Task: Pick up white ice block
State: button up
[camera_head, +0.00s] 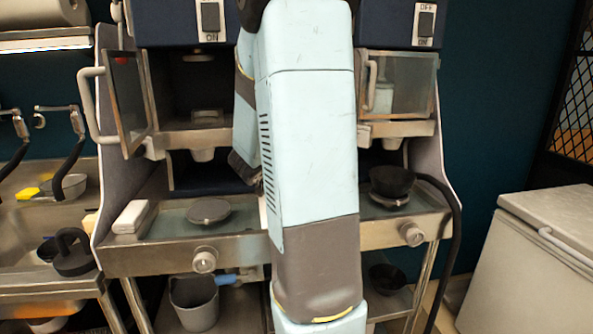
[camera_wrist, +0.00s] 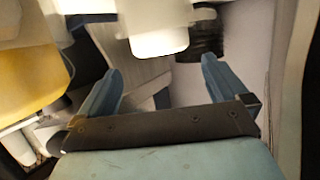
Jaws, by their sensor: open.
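A white block (camera_head: 132,216), which looks like the white ice block, lies on the left end of the left machine's metal shelf. My gripper (camera_wrist: 160,68) shows in the wrist view with its two blue fingers wide apart and nothing clearly held between them. A bright white rounded part (camera_wrist: 155,35) shows beyond the fingertips. I cannot tell whether it is the block or part of the machine. In the head view my arm covers the middle of the scene, and my gripper cannot be made out there.
The left machine has an open glass door (camera_head: 127,100); the right machine's door (camera_head: 398,85) looks shut. A round grey plate (camera_head: 209,211) and a black bowl (camera_head: 391,181) sit on the shelves. A grey pitcher (camera_head: 195,303) stands below. A pale chest (camera_head: 535,260) stands at right.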

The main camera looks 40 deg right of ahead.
jog(key=shift+x, duration=3.85)
jog(key=shift+r, duration=0.2)
jog(key=c, duration=1.1)
